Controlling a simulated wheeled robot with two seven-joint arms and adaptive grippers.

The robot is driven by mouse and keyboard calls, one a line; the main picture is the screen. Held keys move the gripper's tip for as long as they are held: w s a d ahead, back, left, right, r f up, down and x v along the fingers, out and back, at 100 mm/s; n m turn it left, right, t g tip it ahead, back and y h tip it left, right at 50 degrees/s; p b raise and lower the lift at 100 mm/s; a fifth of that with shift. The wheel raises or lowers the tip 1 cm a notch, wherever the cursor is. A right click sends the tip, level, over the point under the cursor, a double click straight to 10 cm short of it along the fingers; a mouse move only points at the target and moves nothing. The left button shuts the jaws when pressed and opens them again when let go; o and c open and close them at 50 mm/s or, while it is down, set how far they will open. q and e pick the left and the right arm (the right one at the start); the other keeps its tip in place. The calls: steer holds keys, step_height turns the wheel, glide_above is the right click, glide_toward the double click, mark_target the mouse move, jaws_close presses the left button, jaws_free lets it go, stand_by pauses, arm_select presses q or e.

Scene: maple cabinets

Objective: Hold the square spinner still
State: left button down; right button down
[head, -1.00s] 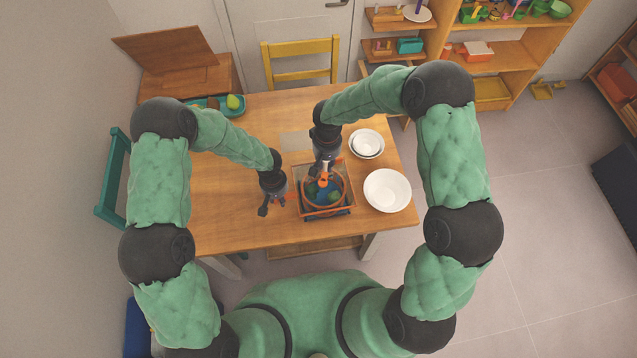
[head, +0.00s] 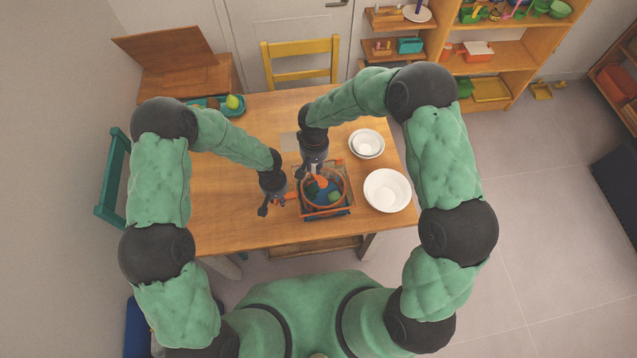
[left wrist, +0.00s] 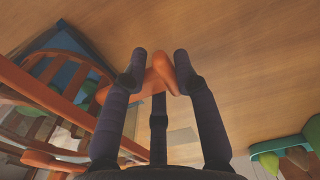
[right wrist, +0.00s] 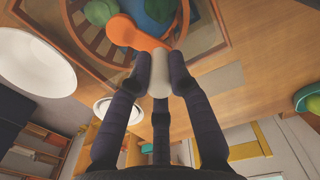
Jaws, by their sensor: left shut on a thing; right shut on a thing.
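The square spinner (head: 348,206) stands near the table's front edge, with a see-through square body and a round orange basket inside holding blue and green pieces. My left gripper (head: 279,202) is at its left side, shut on an orange handle that sticks out there; the handle shows between the fingers in the left wrist view (left wrist: 158,78). My right gripper (head: 315,172) is above the spinner's far part, shut on the white knob (right wrist: 160,76) of the orange crank (right wrist: 128,33). The fingers partly hide the knob.
A teal tray (head: 233,112) with a green and a brown item lies at the far left. A yellow chair (head: 300,58) is behind the table. The table's left part is clear.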

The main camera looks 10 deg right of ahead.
steer(key=shift+s+a, duration=0.5)
steer(key=shift+a, duration=0.15)
steer(key=shift+s+a, duration=0.45)
steer(key=shift+s, duration=0.3)
steer(key=shift+s+a, duration=0.1)
steer(key=shift+s, duration=0.9)
